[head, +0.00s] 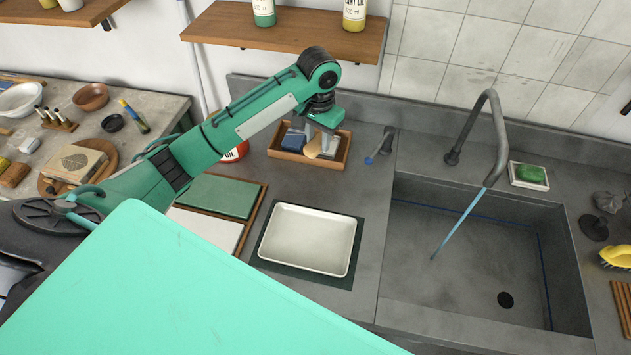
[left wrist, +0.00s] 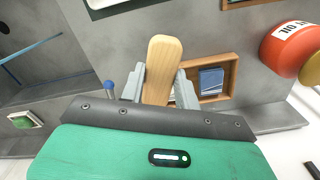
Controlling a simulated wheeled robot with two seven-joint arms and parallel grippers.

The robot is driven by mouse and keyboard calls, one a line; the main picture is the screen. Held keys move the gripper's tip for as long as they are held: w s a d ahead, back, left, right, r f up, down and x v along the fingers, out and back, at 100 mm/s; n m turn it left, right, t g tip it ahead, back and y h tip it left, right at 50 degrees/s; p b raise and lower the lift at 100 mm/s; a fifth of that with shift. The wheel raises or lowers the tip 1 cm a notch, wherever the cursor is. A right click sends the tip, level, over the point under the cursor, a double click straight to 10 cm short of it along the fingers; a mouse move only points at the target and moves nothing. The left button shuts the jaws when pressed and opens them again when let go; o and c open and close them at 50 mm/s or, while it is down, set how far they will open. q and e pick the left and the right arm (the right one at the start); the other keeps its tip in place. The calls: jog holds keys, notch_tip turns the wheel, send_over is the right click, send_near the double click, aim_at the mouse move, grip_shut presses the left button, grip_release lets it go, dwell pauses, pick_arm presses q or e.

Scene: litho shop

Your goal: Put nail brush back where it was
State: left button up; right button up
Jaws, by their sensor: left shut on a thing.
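My left gripper (head: 318,143) points down over the wooden box (head: 281,152) at the back of the counter. In the left wrist view the gripper (left wrist: 160,88) is shut on a pale wooden piece with a rounded end, which looks like the nail brush (left wrist: 164,65). The nail brush also shows small in the head view (head: 313,148), within the box's outline; I cannot tell whether it touches the box floor. Its bristles are hidden. My right gripper is not in view.
Blue items (head: 294,140) lie in the box's left part. A white tray (head: 308,239) on a dark mat stands in front. The sink (head: 460,260) with running tap is to the right, a blue-tipped lever (head: 369,160) close by. A shelf (head: 285,30) hangs above; a red can (head: 236,152) stands left.

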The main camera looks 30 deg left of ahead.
pick_arm(q)
notch_tip(320, 180, down, 13)
jog(key=p, duration=0.3)
jog(key=shift+f, duration=0.1)
notch_tip(320, 180, down, 4)
jog(key=shift+f+p, duration=0.1)
jog(key=shift+p, duration=0.6)
jog(key=shift+f, duration=0.15)
jog(key=o, duration=0.9)
